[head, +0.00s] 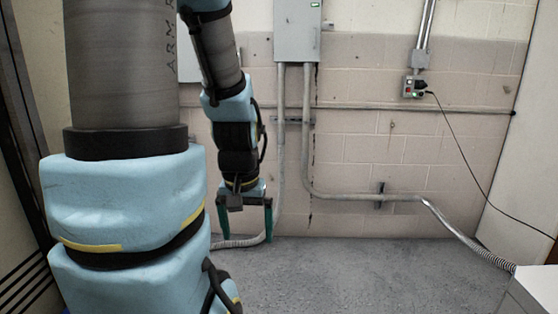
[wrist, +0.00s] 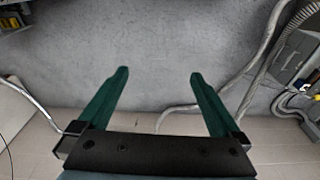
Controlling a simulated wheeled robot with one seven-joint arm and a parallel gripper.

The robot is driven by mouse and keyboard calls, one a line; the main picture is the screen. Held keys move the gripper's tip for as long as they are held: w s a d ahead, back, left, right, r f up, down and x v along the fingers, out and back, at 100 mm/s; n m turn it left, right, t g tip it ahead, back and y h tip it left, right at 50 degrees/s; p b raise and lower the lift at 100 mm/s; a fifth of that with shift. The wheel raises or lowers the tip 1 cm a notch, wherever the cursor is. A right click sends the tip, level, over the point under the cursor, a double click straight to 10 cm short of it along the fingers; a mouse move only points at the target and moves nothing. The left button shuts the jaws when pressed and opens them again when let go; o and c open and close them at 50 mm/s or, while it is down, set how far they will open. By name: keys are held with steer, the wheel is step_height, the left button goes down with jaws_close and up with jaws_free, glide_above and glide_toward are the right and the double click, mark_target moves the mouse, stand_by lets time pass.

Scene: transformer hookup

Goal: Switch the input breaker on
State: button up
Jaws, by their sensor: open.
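My gripper (head: 246,222) hangs down at the end of my arm in the head view, in front of the block wall. Its two green fingers are spread apart with nothing between them. In the wrist view my gripper (wrist: 156,80) is also open and empty over bare grey floor. Another grey panel behind my arm is mostly hidden.
Conduits (head: 308,150) run down the wall from the grey box and along to the right. The floor (head: 350,265) is clear. A pale box (head: 535,288) stands at lower right.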

step_height(320, 180, up, 3)
steer(key=shift+p, duration=0.75)
